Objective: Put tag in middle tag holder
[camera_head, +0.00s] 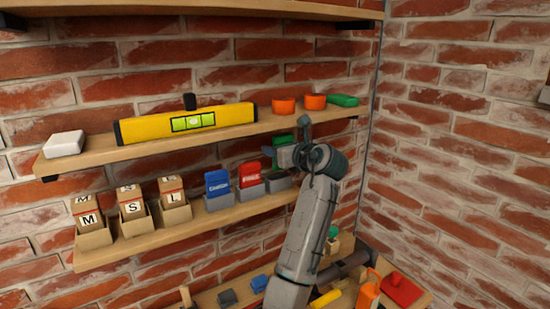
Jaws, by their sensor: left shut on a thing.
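A row of grey tag holders stands at the right end of the middle shelf. The left holder (220,202) has a blue tag (217,182) upright in it. The middle holder (250,193) has a red tag (249,173) in it. The right holder (277,183) is partly hidden by my left gripper. My right gripper is not in view.
Letter-marked boxes (132,212) stand left of the holders. The shelf above holds a yellow level (150,124), a white block (64,144), orange rolls (284,105) and a green item (343,100). Tools, including a red item (402,289), lie below. A brick wall closes the right side.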

